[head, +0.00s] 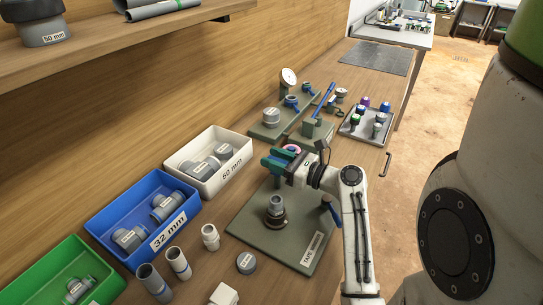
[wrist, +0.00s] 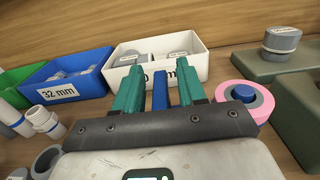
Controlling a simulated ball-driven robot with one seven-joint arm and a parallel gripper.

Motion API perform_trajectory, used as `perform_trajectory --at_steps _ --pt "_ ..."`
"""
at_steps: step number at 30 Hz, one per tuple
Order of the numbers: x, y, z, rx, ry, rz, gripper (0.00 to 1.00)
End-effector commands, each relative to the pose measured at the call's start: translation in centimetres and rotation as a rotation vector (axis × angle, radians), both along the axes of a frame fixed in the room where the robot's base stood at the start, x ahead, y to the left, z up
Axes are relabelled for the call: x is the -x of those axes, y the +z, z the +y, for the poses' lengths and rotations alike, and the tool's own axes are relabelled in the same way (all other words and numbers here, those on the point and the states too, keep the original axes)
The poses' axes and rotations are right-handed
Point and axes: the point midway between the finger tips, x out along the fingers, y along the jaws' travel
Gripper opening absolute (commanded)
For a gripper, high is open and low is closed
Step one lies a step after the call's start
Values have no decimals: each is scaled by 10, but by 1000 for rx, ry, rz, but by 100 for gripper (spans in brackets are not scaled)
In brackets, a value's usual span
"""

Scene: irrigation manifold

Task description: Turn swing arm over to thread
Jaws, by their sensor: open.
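My gripper (head: 271,161) is open above the back of the green tape board (head: 262,237). In the wrist view its teal fingers (wrist: 158,76) stand on either side of a blue upright piece (wrist: 159,92), which looks like the swing arm's grip; I cannot tell whether they touch it. A pink tape roll (head: 291,149) on a blue hub is beside the gripper, clearer to its right in the wrist view (wrist: 263,101). A grey threaded fitting (head: 276,203) stands upright in a dark holder on the board. The rest of the swing arm is hidden by my gripper.
A dark blue handle (head: 331,207) stands at the board's right side. White (head: 231,176), blue (head: 103,222) and green (head: 38,277) bins line the left. Loose grey fittings (head: 246,263) lie in front. Gauges and a blue-handled press (head: 322,103) stand behind.

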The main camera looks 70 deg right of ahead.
Motion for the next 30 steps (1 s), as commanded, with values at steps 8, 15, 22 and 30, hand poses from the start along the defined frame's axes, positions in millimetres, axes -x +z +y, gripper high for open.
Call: perform_trajectory --at_steps 8,15,22,30 --pt "-12 0 -3 1 0 0 40" --pt "-11 0 -3 1 0 1 35" --pt "-11 0 -3 1 0 1 13" --pt "-11 0 -2 0 0 1 0"
